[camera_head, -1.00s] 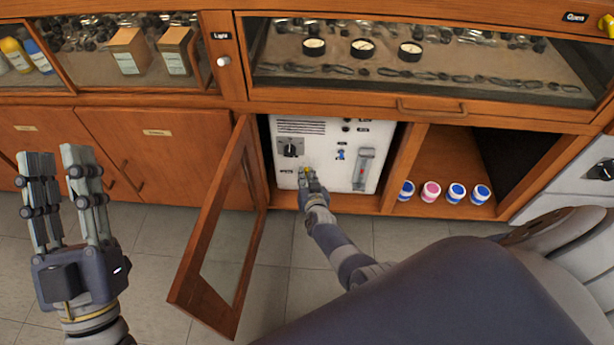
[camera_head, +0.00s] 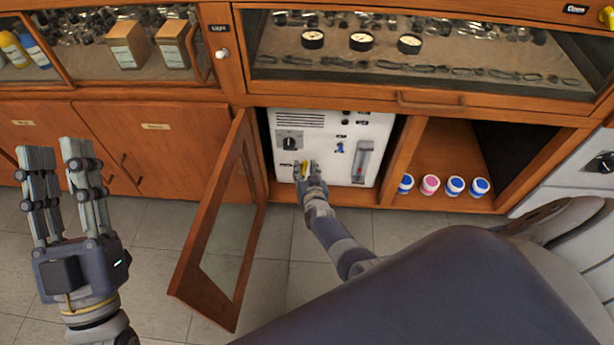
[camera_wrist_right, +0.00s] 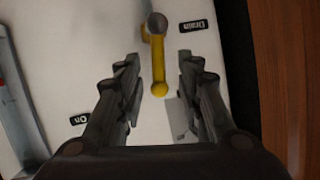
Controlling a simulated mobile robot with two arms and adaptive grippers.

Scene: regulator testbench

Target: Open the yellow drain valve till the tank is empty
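The yellow drain valve (camera_head: 304,168) is on the lower front of the white panel (camera_head: 340,132) inside the open cabinet. In the right wrist view its yellow lever (camera_wrist_right: 158,68) hangs from a grey pivot beside the "Drain" label. My right gripper (camera_head: 311,170) is at the valve. In the wrist view the right gripper's fingers (camera_wrist_right: 159,64) are apart, one on each side of the lever, with visible gaps. My left gripper (camera_head: 54,154) is open and empty at the far left. A clear vertical gauge (camera_head: 363,162) is on the panel; its level is too small to read.
A glazed cabinet door (camera_head: 222,225) stands open left of my right arm. A shelf (camera_head: 448,150) right of the panel holds several small jars. Tiled floor lies in front.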

